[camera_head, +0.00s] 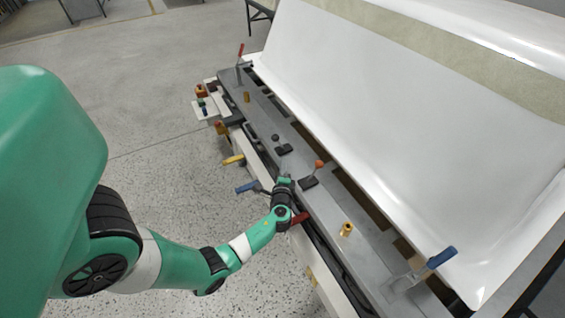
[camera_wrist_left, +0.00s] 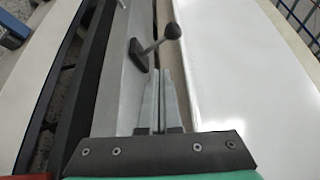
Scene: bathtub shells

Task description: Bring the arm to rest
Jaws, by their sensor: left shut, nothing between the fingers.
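My left arm (camera_head: 235,255) is green with white and black joints and reaches in from the left of the head view. My left gripper (camera_head: 285,180) is over the grey metal rail (camera_head: 325,212) along the front edge of the bathtub shell. In the left wrist view the gripper's two thin fingers (camera_wrist_left: 160,75) are shut together and hold nothing. Their tips point toward a small lever with a dark ball knob (camera_wrist_left: 172,31). I cannot tell whether they touch the rail. My right gripper is not in view.
The white shell (camera_head: 400,130) slopes up behind the rail. Blue (camera_head: 247,187) and red (camera_head: 299,218) handles flank the gripper. The floor (camera_head: 150,165) at left is clear.

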